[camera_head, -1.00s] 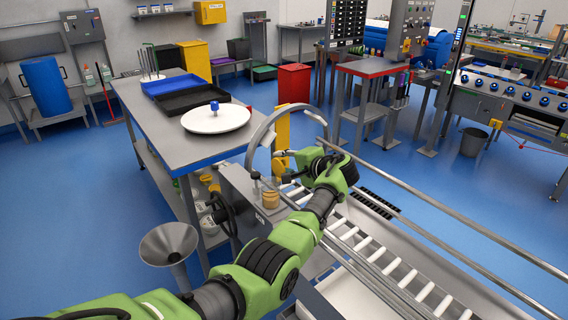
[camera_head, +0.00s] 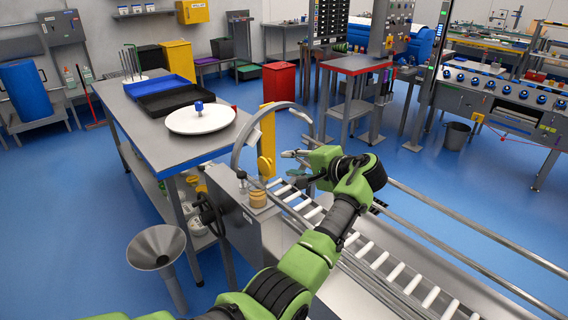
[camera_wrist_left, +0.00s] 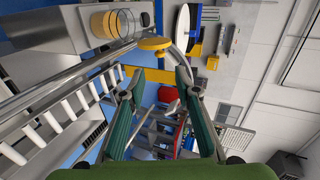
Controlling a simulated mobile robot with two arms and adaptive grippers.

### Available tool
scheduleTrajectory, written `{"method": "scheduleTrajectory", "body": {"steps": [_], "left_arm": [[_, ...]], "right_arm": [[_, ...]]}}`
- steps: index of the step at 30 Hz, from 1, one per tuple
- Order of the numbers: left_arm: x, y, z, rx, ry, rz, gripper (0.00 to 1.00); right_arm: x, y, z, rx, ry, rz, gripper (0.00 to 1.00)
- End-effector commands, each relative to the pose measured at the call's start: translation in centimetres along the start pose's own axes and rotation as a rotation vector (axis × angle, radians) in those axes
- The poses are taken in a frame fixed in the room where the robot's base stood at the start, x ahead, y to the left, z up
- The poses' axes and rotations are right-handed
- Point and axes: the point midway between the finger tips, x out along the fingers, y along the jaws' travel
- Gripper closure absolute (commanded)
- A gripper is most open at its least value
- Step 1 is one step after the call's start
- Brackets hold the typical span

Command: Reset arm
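My left arm is green and black and reaches over the roller conveyor (camera_head: 368,252). My left gripper (camera_head: 294,165) is beyond the wrist, its fingers pointing left toward the grey metal arch (camera_head: 244,140). In the left wrist view the two green fingers of the left gripper (camera_wrist_left: 154,88) stand well apart with nothing between them. The arch also shows beyond the fingertips there. My right gripper is in neither view.
A table (camera_head: 165,151) with a white round plate (camera_head: 201,120) and blue and black trays stands at left. A yellow-brown jar (camera_head: 257,197) sits beside the conveyor, and a grey funnel (camera_head: 157,247) stands at lower left. Metal rails run along the conveyor.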

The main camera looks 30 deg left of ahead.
Motion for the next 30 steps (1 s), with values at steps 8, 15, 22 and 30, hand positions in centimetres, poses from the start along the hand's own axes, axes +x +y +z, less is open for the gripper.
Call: {"method": "scheduleTrajectory", "body": {"steps": [8, 15, 22, 30], "left_arm": [[-0.5, 0.0, 0.1, 0.000, -0.001, 0.000, 0.70], [-0.5, 0.0, 0.0, 0.000, -0.001, 0.000, 0.70], [1.2, 4.6, 0.0, 0.048, 0.033, 0.045, 0.70], [5.9, 23.3, 2.6, 0.171, 0.161, 0.265, 0.70]], "right_arm": [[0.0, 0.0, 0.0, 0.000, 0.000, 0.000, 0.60], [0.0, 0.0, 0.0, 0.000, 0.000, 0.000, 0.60], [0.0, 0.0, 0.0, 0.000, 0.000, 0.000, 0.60], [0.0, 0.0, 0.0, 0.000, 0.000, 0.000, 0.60]]}}
